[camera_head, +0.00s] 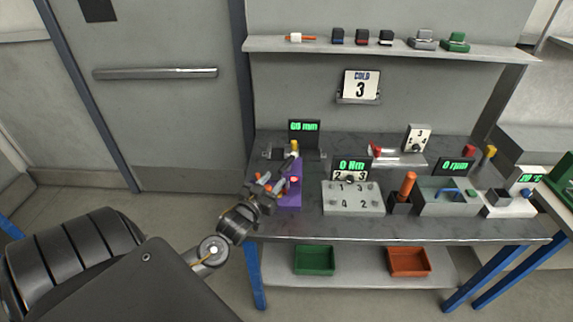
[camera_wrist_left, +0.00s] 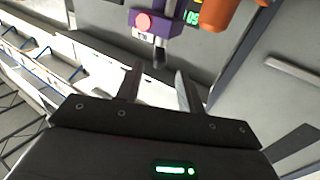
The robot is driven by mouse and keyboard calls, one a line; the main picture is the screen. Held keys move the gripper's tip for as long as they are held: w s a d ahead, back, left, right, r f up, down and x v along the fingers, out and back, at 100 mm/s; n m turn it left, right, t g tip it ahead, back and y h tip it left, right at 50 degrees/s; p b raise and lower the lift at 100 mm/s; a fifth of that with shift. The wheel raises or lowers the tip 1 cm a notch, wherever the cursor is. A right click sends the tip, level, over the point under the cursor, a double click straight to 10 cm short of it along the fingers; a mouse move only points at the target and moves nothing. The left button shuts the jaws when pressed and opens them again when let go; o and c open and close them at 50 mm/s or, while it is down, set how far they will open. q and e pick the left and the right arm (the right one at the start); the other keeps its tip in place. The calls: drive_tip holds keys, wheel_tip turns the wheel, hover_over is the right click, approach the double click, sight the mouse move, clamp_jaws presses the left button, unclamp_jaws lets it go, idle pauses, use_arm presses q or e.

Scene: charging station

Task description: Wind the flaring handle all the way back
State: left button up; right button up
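The purple flaring device (camera_head: 291,197) stands at the left end of the workbench, with a red button (camera_head: 295,179) on it. It also shows at the top of the left wrist view (camera_wrist_left: 165,20), with the red button (camera_wrist_left: 143,21), a dark rod (camera_wrist_left: 159,56) below it and a large orange part (camera_wrist_left: 217,14) beside it. I cannot tell surely which part is the handle. My left gripper (camera_head: 272,186) is in front of the device and partly hides it. In the left wrist view its two fingers (camera_wrist_left: 158,84) are apart with nothing between them. My right gripper is out of view.
A "65 mm" display (camera_head: 303,128) stands behind the device. A numbered grey block (camera_head: 353,199) and an orange upright handle (camera_head: 408,184) are to the right. A shelf (camera_head: 390,46) with small parts hangs above. Green (camera_head: 314,246) and orange (camera_head: 408,250) bins are below.

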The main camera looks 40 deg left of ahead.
sight(287, 165)
use_arm(q)
drive_tip(key=w, duration=0.3)
drive_tip(key=w+a+p, duration=0.1)
drive_tip(key=w, duration=0.2)
drive_tip(key=w+p, duration=0.1)
drive_tip(key=w, duration=0.2)
drive_tip(key=shift+w+a, duration=0.15)
drive_tip(key=shift+a, duration=0.25)
clamp_jaws()
drive_tip(key=shift+d+n+y, duration=0.1)
drive_tip(key=shift+n+y, duration=0.3)
drive_tip(key=shift+y, duration=0.1)
